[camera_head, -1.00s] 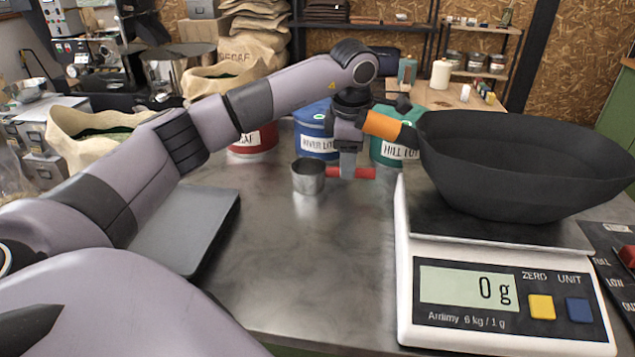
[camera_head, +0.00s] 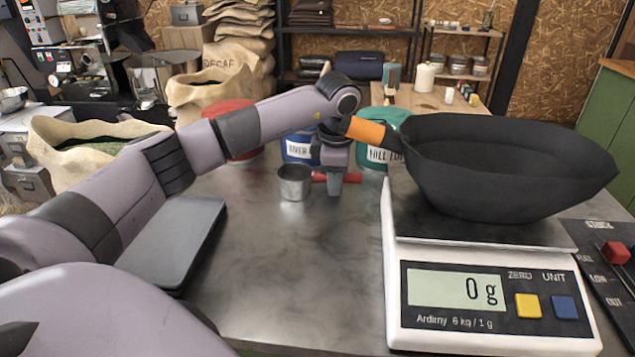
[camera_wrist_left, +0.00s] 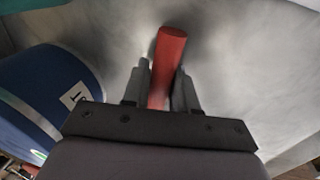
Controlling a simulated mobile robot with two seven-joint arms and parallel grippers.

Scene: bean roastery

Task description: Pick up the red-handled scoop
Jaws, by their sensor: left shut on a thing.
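The scoop is a small grey metal cup (camera_head: 294,184) with a red handle (camera_head: 352,178) pointing right, at the middle of the metal table in the head view. My left gripper (camera_head: 334,187) comes down over the handle from above and is shut on it. In the left wrist view the red handle (camera_wrist_left: 170,50) runs between the two fingers of my left gripper (camera_wrist_left: 162,82), and its end sticks out beyond them. The cup is out of sight there. I cannot tell whether the scoop touches the table. My right gripper is not in view.
A black pan (camera_head: 510,165) sits on the scale (camera_head: 395,300), which reads 0 g. Red, blue (camera_head: 300,147) and green (camera_head: 388,155) canisters stand behind the scoop. The table's front middle is clear.

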